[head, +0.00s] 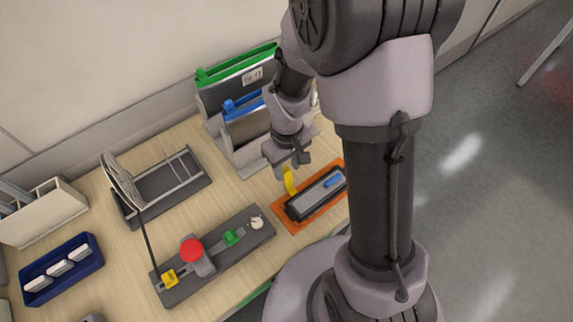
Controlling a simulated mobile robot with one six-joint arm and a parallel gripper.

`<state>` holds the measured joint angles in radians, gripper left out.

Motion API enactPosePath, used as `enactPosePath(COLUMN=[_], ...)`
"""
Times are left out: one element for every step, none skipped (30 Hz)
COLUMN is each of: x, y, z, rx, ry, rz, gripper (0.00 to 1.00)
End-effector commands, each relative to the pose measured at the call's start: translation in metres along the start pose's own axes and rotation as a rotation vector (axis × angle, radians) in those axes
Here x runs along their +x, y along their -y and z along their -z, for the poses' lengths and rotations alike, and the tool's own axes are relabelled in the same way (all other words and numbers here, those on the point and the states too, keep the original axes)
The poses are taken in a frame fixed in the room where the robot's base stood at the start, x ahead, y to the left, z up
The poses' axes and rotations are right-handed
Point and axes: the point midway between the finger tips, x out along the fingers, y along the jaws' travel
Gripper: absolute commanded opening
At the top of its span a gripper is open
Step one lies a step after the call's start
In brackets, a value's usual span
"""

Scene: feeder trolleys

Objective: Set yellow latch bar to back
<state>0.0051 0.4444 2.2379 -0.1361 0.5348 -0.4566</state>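A yellow bar (289,181) stands up at the left end of a dark, grey-topped unit (318,191) with a blue piece (333,181) on it. The unit lies on an orange mat (290,227) on the table. My gripper (283,172) points down right at the top of the yellow bar. The fingers are small and dark here, so I cannot tell whether they are open or shut, or whether they touch the bar.
A grey panel (212,264) carries a yellow block (170,278), a red button (192,249), a green switch (232,238) and a white knob (256,223). Green-topped (236,65) and blue-topped (244,105) feeders stand behind my gripper. A blue tray (61,268) is at left.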

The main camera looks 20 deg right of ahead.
Motion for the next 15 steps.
enactPosePath(x=[0.000, 0.000, 0.000, 0.000, 0.000, -0.002, -0.004, -0.007, -0.014, -0.020, -0.028, -0.039, -0.049, -0.058, -0.071], y=[0.000, 0.000, 0.000, 0.000, 0.000, 0.000, 0.000, 0.000, 0.000, -0.001, 0.000, -0.001, -0.001, -0.001, 0.000], z=[0.000, 0.000, 0.000, 0.001, 0.001, 0.001, 0.001, 0.001, 0.001, 0.002, 0.001, 0.001, 0.002, 0.001, 0.001], rx=[0.000, 0.000, 0.000, 0.000, 0.000, 0.000, 0.000, 0.000, 0.000, 0.000, 0.000, -0.001, -0.001, 0.000, 0.001], ry=[-0.001, -0.001, -0.001, -0.001, -0.001, -0.002, -0.002, -0.002, -0.004, -0.005, -0.005, -0.006, -0.006, -0.006, -0.006], rz=[0.000, 0.000, 0.000, 0.000, -0.001, -0.001, -0.001, -0.001, -0.001, -0.002, -0.002, -0.002, -0.002, -0.002, -0.002], gripper=[0.40, 0.40, 0.40, 0.40, 0.40, 0.40, 0.40, 0.40, 0.40, 0.40, 0.40, 0.40, 0.40, 0.40, 0.40])
